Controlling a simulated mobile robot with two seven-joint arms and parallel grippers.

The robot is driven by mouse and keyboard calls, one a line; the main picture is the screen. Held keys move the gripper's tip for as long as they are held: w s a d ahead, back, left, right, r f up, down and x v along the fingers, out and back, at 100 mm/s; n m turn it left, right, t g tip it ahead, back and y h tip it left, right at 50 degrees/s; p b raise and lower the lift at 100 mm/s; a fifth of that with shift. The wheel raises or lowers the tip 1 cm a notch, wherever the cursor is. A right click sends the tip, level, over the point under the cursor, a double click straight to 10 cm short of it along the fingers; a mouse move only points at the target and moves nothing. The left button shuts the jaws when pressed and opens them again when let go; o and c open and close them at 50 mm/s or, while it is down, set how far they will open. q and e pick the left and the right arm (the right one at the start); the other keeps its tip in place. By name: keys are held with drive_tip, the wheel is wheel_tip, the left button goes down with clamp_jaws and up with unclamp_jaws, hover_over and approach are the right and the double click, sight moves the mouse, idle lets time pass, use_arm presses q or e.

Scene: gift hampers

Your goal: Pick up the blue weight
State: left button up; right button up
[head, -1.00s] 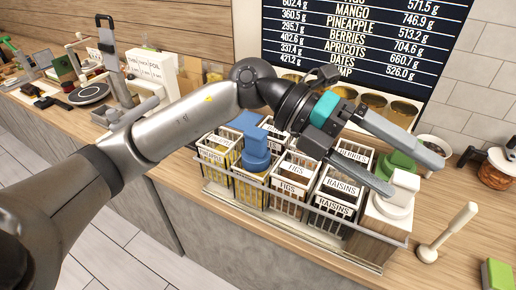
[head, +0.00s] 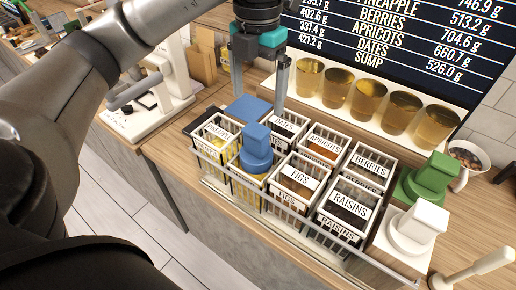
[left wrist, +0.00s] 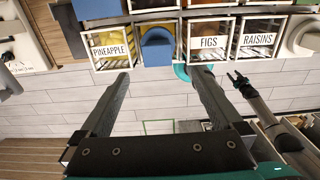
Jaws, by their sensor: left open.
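The blue weight (head: 256,147), a knobbed block on a round base, stands upright in the front row of the crate, at the PINEAPPLE and FIGS baskets. A blue shape (left wrist: 157,47), probably this weight, shows in the left wrist view between the PINEAPPLE and FIGS labels. My left gripper (head: 259,103) is open and empty, pointing down. In the head view its fingers appear above and behind the weight, over a flat blue surface (head: 246,107). In the left wrist view the open fingers (left wrist: 161,74) show just below the blue shape.
Labelled baskets fill the wire crate (head: 290,222) around the weight, including RAISINS (head: 349,206). A green weight (head: 428,180) and a white weight (head: 415,228) stand at the right. Several amber jars (head: 366,94) line the back under the price board.

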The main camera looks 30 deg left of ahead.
sight(256, 129)
use_arm(q)
wheel_tip(256, 129, down, 6)
drive_tip(key=shift+r, duration=0.1)
drive_tip(key=shift+f, duration=0.9)
drive_tip(key=f, duration=0.2)
drive_tip(key=f+p, duration=0.1)
drive_tip(key=shift+a+f, duration=0.25)
drive_tip(key=shift+w+f, duration=0.15)
drive_tip(key=shift+f, duration=0.5)
clamp_jaws()
